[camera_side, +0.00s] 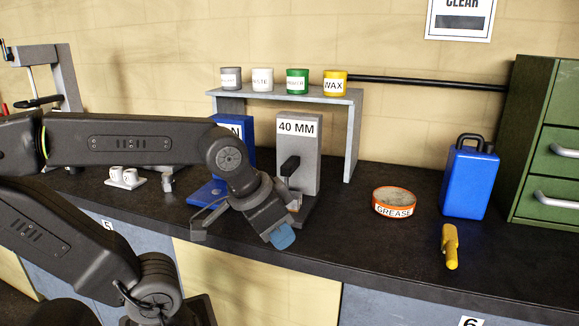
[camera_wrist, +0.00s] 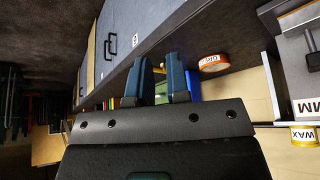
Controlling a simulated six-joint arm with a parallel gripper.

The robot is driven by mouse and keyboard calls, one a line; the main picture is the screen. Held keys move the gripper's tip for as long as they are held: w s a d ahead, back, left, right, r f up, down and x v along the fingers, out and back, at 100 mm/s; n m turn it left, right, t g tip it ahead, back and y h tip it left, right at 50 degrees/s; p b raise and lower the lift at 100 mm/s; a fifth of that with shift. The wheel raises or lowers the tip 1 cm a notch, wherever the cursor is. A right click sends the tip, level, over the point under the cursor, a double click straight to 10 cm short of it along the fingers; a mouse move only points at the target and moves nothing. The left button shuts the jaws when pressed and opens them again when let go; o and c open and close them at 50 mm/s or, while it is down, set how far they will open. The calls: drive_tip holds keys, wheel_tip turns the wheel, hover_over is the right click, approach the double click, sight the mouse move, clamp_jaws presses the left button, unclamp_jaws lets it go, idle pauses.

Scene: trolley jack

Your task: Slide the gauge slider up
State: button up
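The grey gauge block (camera_side: 302,178) labelled 40 MM stands upright on the bench in the side view. Its black slider (camera_side: 290,166) sticks out from the front face, below the label. The gauge (camera_wrist: 288,38) also shows turned over at the right edge of the wrist view, with its slider (camera_wrist: 313,52) partly cut off. My gripper (camera_side: 282,237) hangs in front of the gauge's base, lower than the slider and apart from it. In the wrist view its two blue fingers (camera_wrist: 159,80) are apart with nothing between them. My wrist hides part of the gauge's lower left.
A blue block (camera_side: 238,135) stands left of the gauge. A grey shelf (camera_side: 352,140) with several labelled tins is behind. An orange grease tin (camera_side: 394,202), blue can (camera_side: 468,180), yellow tool (camera_side: 450,246) and green drawer cabinet (camera_side: 530,130) are to the right.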

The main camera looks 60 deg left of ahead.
drive_tip(key=o, duration=0.4)
drive_tip(key=w+a+r+n, duration=0.1)
drive_tip(key=w+a+r, duration=0.1)
drive_tip(key=w+a+r+n+g, duration=0.1)
drive_tip(key=w+a, duration=0.1)
drive_tip(key=w, duration=0.1)
drive_tip(key=w+a+r+g, duration=0.1)
drive_tip(key=w+a+r, duration=0.1)
drive_tip(key=w+a, duration=0.1)
drive_tip(key=shift+r+n+y, duration=0.35)
drive_tip(key=shift+n+y, duration=0.05)
drive_tip(key=o, duration=0.3)
drive_tip(key=w+a, duration=0.1)
drive_tip(key=a, duration=0.1)
drive_tip(key=w+a+r+n, duration=0.1)
drive_tip(key=w+a, duration=0.1)
drive_tip(key=w+a+r+n+g, duration=0.1)
drive_tip(key=a, duration=0.2)
drive_tip(key=shift+w+r, duration=0.1)
drive_tip(key=shift+w, duration=0.1)
drive_tip(key=shift+o, duration=0.2)
drive_tip(key=n+g+h, duration=0.1)
drive_tip(key=n+g, duration=0.1)
drive_tip(key=n, duration=0.2)
approach(287, 165)
drive_tip(key=f, duration=1.3)
drive_tip(key=shift+w+a, duration=0.1)
drive_tip(key=shift+w, duration=0.1)
clamp_jaws()
